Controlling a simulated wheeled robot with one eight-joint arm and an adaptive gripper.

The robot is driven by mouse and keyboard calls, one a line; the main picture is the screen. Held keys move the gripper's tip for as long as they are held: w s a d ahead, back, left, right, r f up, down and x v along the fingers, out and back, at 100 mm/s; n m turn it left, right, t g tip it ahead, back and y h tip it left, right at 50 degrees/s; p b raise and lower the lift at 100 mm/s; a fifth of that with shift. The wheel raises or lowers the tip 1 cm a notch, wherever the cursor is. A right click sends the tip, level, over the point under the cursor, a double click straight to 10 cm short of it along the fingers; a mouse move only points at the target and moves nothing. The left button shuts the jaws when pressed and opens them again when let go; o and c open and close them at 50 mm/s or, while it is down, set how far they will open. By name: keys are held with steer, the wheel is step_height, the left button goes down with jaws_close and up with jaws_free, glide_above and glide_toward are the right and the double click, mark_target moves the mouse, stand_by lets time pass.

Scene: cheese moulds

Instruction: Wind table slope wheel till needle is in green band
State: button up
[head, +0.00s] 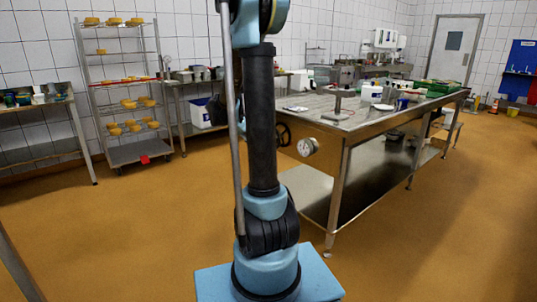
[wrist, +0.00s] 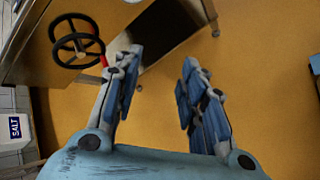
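The steel table (head: 345,125) stands right of centre in the head view, with a dark slope wheel (head: 284,133) on its near end. A round white dial (head: 307,147) sits beside the wheel; its needle and green band are too small to read. In the wrist view the black spoked wheel (wrist: 77,40) is at the upper left, beyond and left of my gripper (wrist: 160,62). My gripper is open and empty, its fingers well apart over the floor. A small red part shows between the wheel and the left finger; I cannot tell whether they touch.
A rack (head: 128,85) with yellow cheeses and a side table (head: 40,107) stand at the left. A white salt bin (wrist: 15,128) shows at the wrist view's left edge. The orange floor (head: 430,230) is clear at the right.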

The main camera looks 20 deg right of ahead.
steer(key=w+d+f+n+h, duration=0.2)
steer(key=w+f+n, duration=0.15)
steer(key=w, duration=0.65)
steer(key=w+f+n+t+h, duration=0.3)
steer(key=w+f+n+h, duration=0.4)
steer(key=w+f, duration=0.95)
steer(key=shift+n+y, duration=0.4)
steer(key=shift+n, duration=0.25)
steer(key=x, duration=0.5)
steer(key=f+x, duration=0.1)
steer(key=x, duration=0.4)
steer(key=s+f+x, duration=0.1)
steer(key=x, duration=0.5)
steer(key=shift+s+d, duration=0.1)
steer(key=shift+d, duration=0.2)
jaws_close()
